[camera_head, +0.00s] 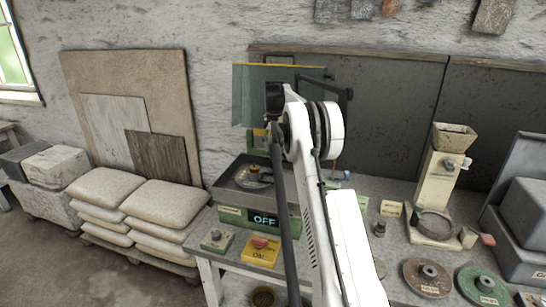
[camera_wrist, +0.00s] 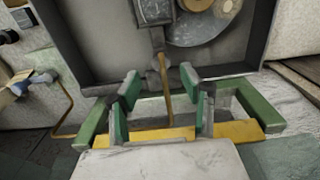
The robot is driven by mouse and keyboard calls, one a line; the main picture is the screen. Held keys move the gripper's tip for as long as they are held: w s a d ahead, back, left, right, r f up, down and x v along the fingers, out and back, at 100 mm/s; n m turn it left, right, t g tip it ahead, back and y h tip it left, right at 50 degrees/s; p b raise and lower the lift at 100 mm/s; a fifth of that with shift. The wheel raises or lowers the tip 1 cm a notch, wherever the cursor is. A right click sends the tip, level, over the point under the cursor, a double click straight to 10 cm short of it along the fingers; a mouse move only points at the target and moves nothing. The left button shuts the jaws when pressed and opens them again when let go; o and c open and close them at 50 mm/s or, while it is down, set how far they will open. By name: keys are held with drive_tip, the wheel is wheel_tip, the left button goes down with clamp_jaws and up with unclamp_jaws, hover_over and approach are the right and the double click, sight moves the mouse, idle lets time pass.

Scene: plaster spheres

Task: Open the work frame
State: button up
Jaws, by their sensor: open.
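A green frame with a yellow bar (camera_wrist: 242,130) lies across the lower wrist view; I take it for the work frame. My gripper (camera_wrist: 160,82) is open, its two green-padded fingers in front of this frame. A thin brown rod (camera_wrist: 163,88) shows between the fingers, and I cannot tell whether they touch it. In the head view, a green panel with a yellow top edge (camera_head: 249,95) stands behind my arm; I cannot tell if it belongs to the frame. My arm hides the gripper there.
The grey-tray machine (camera_head: 230,190) shows "OFF" on its display (camera_head: 264,219). A red button on a yellow box (camera_head: 260,243) is in front. Stacked sacks (camera_head: 168,205) lie left. A dispenser (camera_head: 441,165) and colored discs (camera_head: 483,285) stand right.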

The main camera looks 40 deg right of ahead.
sight(274, 158)
drive_tip(key=shift+f+p, duration=0.3)
drive_tip(key=shift+f, duration=1.95)
clamp_jaws()
